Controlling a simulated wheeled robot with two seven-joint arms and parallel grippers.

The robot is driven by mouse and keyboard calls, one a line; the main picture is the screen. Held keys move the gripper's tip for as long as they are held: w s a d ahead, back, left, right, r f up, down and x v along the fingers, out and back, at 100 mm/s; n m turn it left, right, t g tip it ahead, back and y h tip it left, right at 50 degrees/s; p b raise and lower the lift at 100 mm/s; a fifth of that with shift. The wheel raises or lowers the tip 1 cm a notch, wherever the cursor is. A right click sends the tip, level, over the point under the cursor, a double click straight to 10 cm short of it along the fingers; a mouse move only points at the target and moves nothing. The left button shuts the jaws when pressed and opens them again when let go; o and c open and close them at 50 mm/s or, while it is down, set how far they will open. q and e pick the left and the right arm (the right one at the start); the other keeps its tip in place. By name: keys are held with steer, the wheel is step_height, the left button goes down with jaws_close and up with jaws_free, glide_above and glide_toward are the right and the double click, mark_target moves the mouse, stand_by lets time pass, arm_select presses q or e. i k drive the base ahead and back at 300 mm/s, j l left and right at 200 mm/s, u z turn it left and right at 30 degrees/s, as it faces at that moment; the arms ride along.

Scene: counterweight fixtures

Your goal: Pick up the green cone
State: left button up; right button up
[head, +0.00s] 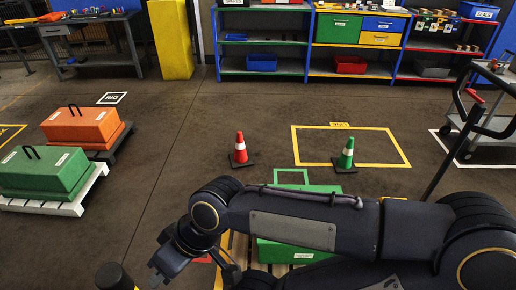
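The green cone (347,147) has a white band and a dark square base. It stands upright on the floor, on the front line of a yellow floor rectangle, right of centre. My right arm reaches in from the right edge across the foreground, in front of the cone and apart from it. My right gripper (160,276) hangs at the lower left of that arm, far from the cone. My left gripper is not in view.
A red cone (239,148) stands left of the green one. A green case (285,250) lies behind my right arm, partly hidden. Orange (82,128) and green (45,172) cases sit on pallets at left. A cart (490,150) stands at right.

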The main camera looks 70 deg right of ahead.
mark_target(343, 163)
steer(key=z, duration=3.6)
steer(key=l+z, duration=0.3)
steer(key=i+l+z, duration=0.25)
steer(key=l, duration=0.15)
steer(key=l+z, duration=0.3)
steer(key=i+l+z, duration=0.25)
steer(key=l, duration=0.15)
steer(key=i+l+z, duration=0.85)
steer(key=i+u, duration=0.35)
steer(key=i, duration=0.2)
steer(key=i+l+u, duration=0.1)
steer(key=i+u, duration=0.25)
steer(key=i, duration=0.25)
steer(key=i+l+u, duration=0.35)
steer(key=i, duration=0.2)
steer(key=i+j+u, duration=0.3)
steer(key=u, duration=0.15)
steer(key=i+u, duration=0.9)
steer(key=i+l+u, duration=0.15)
steer(key=i+u, duration=0.3)
steer(key=i+l+u, duration=0.1)
steer(key=i+u, duration=0.2)
steer(key=i, duration=1.8)
